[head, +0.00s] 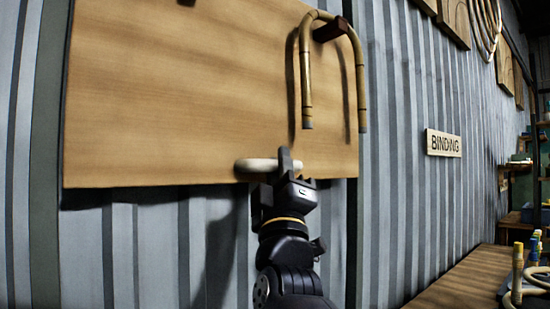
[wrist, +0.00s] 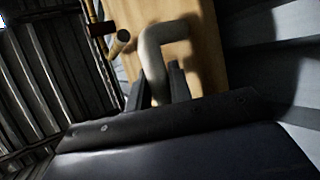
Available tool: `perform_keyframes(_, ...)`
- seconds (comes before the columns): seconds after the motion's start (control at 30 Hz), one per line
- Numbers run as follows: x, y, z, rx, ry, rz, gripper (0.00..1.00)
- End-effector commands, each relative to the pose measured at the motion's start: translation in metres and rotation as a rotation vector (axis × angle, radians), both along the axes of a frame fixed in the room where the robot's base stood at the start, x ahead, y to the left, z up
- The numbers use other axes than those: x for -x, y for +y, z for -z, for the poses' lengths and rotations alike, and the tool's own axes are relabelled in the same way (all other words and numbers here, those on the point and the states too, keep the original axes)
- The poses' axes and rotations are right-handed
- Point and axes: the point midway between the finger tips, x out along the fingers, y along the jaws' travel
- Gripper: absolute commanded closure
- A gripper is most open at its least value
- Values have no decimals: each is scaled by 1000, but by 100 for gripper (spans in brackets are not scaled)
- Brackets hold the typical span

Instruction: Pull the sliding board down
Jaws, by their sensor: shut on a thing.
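The sliding board (head: 190,90) is a large light-brown wooden panel against the corrugated wall in the head view. A pale bar handle (head: 256,165) sits at its lower edge, right of its middle. My gripper (head: 286,162) reaches up from below and is shut on the handle's right part. In the wrist view the bent pale handle (wrist: 154,60) passes between the two dark fingers of my gripper (wrist: 160,88), with the board (wrist: 205,45) behind it. The exact contact is partly hidden by the fingers.
A bent rattan hoop (head: 305,75) hangs from a dark brown peg (head: 330,29) in front of the board's right side. A BINDING sign (head: 443,143) is on the corrugated wall. A wooden bench (head: 455,285) with rattan coils (head: 530,290) stands at lower right.

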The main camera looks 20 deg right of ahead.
Motion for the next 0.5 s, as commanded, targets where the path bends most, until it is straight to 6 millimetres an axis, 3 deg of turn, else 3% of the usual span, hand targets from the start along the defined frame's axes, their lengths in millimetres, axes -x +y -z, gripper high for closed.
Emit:
perform_keyframes(0.03,-1,0,26,0,3,0,100)
perform_keyframes(0.1,-1,0,44,-1,4,0,100)
perform_keyframes(0.3,-1,0,85,1,4,0,100)
perform_keyframes(0.5,-1,0,112,0,3,0,100)
